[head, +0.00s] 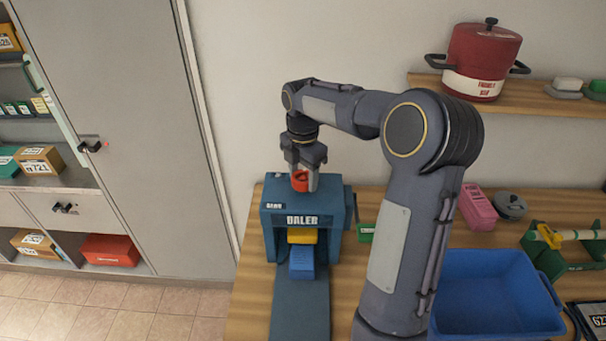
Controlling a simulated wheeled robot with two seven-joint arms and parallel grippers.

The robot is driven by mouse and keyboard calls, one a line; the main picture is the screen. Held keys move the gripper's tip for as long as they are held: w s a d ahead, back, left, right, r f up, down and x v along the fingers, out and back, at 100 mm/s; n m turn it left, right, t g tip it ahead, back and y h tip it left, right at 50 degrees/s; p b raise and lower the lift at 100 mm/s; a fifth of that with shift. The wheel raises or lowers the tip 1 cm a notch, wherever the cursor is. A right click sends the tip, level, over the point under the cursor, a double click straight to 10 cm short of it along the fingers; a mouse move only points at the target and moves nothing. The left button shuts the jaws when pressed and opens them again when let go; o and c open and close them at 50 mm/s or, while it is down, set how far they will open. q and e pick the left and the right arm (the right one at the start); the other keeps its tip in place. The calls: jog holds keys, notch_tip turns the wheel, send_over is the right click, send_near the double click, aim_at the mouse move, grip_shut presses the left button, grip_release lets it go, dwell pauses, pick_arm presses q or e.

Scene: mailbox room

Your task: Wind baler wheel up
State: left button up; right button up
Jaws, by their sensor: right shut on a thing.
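The baler (267,222) is a blue-teal machine on the wooden table, with "BALER" lettering on its front. A yellow block (302,236) and a blue block (302,262) show in its front opening, above a long teal base (300,305). My right gripper (303,182) points down over the top of the baler and is shut on a red-orange part (300,181), which looks like the wheel. The fingers hide much of this part. My left gripper is not in view.
A blue bin (490,295) stands on the table (250,300) at right, with a pink box (477,207) behind it. A red pot (483,60) sits on the wall shelf. Grey cabinets (115,110) fill the left side. My right arm crosses the middle.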

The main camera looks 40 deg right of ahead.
aim_at(303, 176)
jog(key=n, duration=0.5)
jog(key=shift+w+r+n, duration=0.1)
jog(key=shift+n, duration=0.2)
jog(key=n, duration=0.5)
jog(key=shift+n, duration=0.3)
jog(key=o, duration=1)
notch_tip(303, 176, up, 8)
jog(key=shift+f+b, duration=0.1)
jog(key=shift+b, duration=0.35)
jog(key=shift+f, duration=0.1)
